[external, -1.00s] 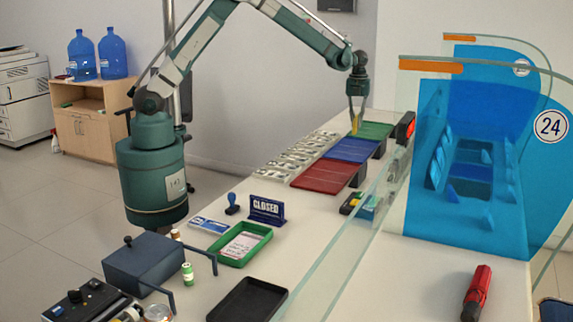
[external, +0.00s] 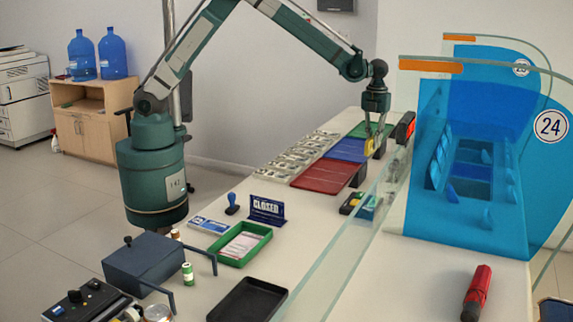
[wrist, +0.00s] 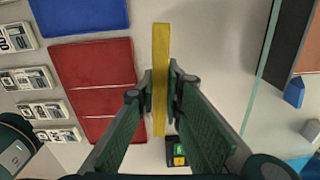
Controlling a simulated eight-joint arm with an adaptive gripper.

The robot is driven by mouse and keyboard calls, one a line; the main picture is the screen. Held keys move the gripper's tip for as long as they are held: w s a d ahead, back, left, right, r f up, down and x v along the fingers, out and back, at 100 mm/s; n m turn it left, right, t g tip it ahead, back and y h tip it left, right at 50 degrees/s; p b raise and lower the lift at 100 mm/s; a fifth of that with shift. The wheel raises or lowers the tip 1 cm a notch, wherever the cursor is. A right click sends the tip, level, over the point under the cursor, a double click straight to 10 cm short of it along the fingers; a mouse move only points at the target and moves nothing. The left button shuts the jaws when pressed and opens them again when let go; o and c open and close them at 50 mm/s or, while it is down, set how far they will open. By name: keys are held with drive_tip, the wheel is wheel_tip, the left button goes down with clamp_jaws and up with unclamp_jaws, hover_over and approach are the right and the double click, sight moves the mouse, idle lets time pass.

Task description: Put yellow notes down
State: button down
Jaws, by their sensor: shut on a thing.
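The yellow notes (wrist: 161,60) are a flat yellow bundle seen edge-on in the wrist view. My gripper (wrist: 160,88) is shut on them, one finger on each side. In the external view the yellow notes (external: 369,147) show small between the fingertips of my gripper (external: 371,140), near the right side of the mats. In the wrist view the bundle appears over bare counter, just right of the red mat (wrist: 95,62). The blue mat (wrist: 80,14) is at the upper left there. The green mat (external: 357,131) lies farther back in the external view.
Rows of banknote bundles (external: 302,150) lie left of the mats. A glass partition (external: 345,235) runs along the counter's right side. A green tray (external: 227,261), a CLOSED sign (external: 267,208) and a black tray (external: 248,303) stand nearer. Bare counter shows around the trays.

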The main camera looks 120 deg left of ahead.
drive_tip(key=w+d+m, duration=0.1)
drive_tip(key=w+d, duration=0.2)
drive_tip(key=d, duration=0.6)
drive_tip(key=w+d+m, duration=0.1)
drive_tip(key=w+d, duration=0.2)
drive_tip(key=d, duration=0.7)
drive_tip(key=s+d+m, duration=0.2)
drive_tip(key=d+m, duration=0.1)
drive_tip(key=d, duration=2)
drive_tip(key=s+d+m, duration=0.2)
drive_tip(key=d+m, duration=0.1)
drive_tip(key=d, duration=2.1)
drive_tip(key=shift+s+d+b, duration=0.25)
drive_tip(key=shift+b, duration=0.05)
drive_tip(key=shift+f, duration=0.15)
drive_tip(key=shift+f+b, duration=0.35)
drive_tip(key=shift+f, duration=2.65)
drive_tip(key=shift+f, duration=1.9)
drive_tip(key=shift+f+b, duration=0.2)
drive_tip(key=shift+b, duration=0.2)
